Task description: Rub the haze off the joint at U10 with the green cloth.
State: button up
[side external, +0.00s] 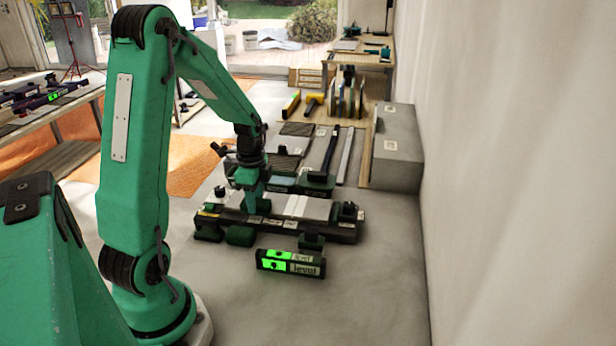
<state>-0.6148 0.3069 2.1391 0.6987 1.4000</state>
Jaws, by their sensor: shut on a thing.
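My gripper (252,200) points down over the left part of a dark tile frame (345,232) on the grey floor. It is shut on a small green thing that looks like the green cloth (264,206), low at the tile surface. I cannot tell whether the cloth touches the tiles. Pale grey tiles (316,209) lie in the frame, with a whitish strip (296,206) between them right of my gripper. Small labels (291,224) on the frame's front are too small to read, so I cannot tell which joint is U10.
A black box marked "level" (306,268) with bright green panels lies in front of the frame. A dark green block (240,236) sits at the frame's front left. Behind are dark bars, tiles and a yellow-handled tool (313,104). A grey block (397,150) stands by the right wall.

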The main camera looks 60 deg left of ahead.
jog(key=shift+r, duration=4.05)
